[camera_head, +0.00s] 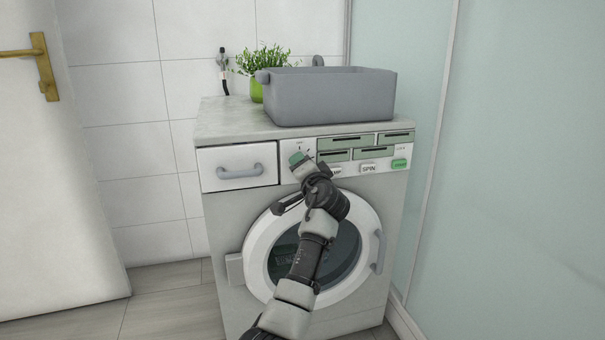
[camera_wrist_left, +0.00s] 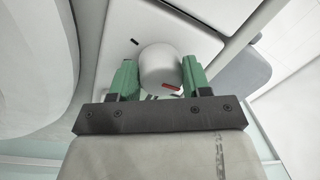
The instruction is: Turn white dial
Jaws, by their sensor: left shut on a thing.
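The white dial (camera_wrist_left: 159,68) is round and pale, with a small red mark beside its lower edge in the left wrist view. It sits on the front panel of the washing machine (camera_head: 232,205). My left gripper (camera_head: 297,158) is at the panel, just right of the drawer. Its green fingers (camera_wrist_left: 159,80) stand on both sides of the dial and are shut on it. In the head view the gripper hides the dial. My right gripper is not in view.
A grey bin (camera_head: 330,98) and a potted plant (camera_head: 258,70) stand on the machine. A drawer with a handle (camera_head: 240,172) lies left of the gripper. The round door (camera_head: 255,240) is below, partly behind my arm. A glass panel (camera_head: 520,170) stands at right.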

